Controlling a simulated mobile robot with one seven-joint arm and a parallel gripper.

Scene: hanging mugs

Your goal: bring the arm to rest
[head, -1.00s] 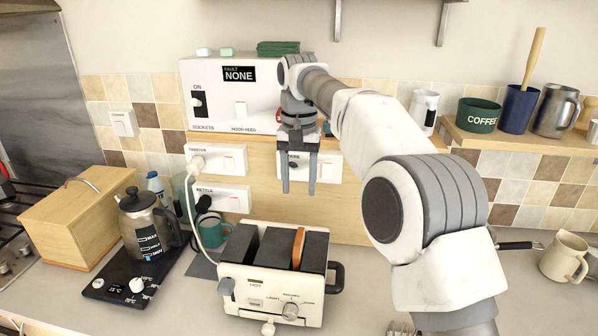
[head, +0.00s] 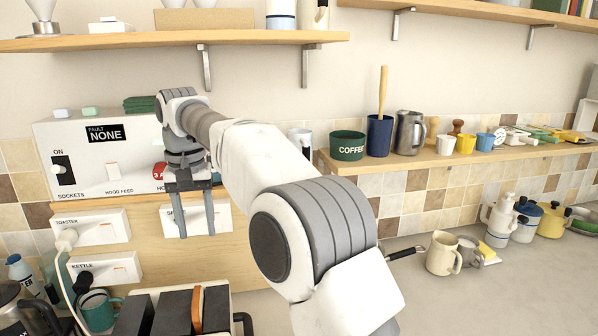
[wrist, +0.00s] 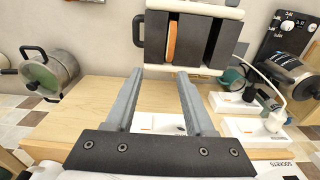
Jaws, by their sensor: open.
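My gripper (head: 196,235) hangs with its two fingers pointing down in front of the wall sockets, below the white switch box (head: 135,160). Its fingers are apart and nothing is between them. In the wrist view my gripper (wrist: 160,75) also shows open and empty, with the toaster (wrist: 191,38) beyond the fingertips. My arm reaches from the lower middle of the head view up to the gripper.
The toaster (head: 183,312) with a brown slice stands below the gripper. A green mug (head: 97,311) is to its left. A shelf (head: 460,163) holds a COFFEE pot (head: 347,147) and a blue pot (head: 379,137). A cream mug (head: 443,254) stands on the counter.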

